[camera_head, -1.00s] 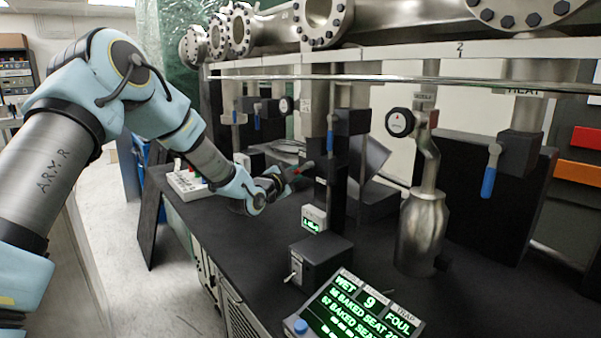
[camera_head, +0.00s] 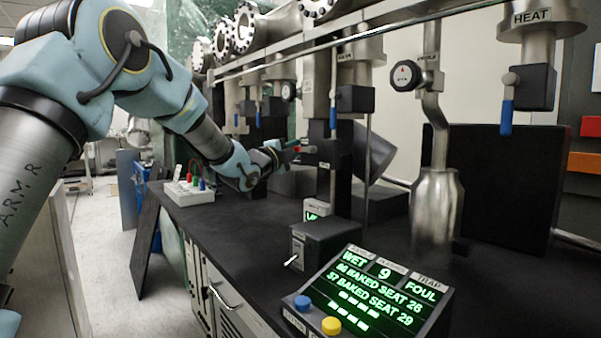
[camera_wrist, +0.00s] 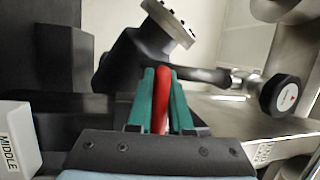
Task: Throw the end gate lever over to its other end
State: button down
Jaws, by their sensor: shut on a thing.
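My gripper (camera_head: 288,150) is at the middle of the bench, beside a dark upright valve block (camera_head: 335,155). In the wrist view its two teal fingers (camera_wrist: 163,80) are closed on a red lever handle (camera_wrist: 163,98). In the wrist view a dark valve body (camera_wrist: 130,62) with a bolted flange lies just beyond the fingertips. Whether this lever is the end gate's cannot be read. The handle's join to the valve is hidden.
A display console (camera_head: 370,295) with green text stands at the front of the bench (camera_head: 240,235). A white block marked MIDDLE (camera_wrist: 18,140) is near the wrist.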

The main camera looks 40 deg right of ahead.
jog(key=shift+s+r+m+h+b, duration=0.1)
jog(key=shift+r+m+h+b, duration=0.3)
jog(key=shift+r+m+b, duration=0.8)
jog(key=shift+f, duration=0.2)
jog(key=c, duration=0.8)
grip_release()
jog(key=shift+f, duration=0.1)
jog(key=shift+c, duration=0.2)
jog(key=shift+f, duration=0.15)
jog(key=shift+f, duration=0.1)
jog(key=shift+a, duration=0.1)
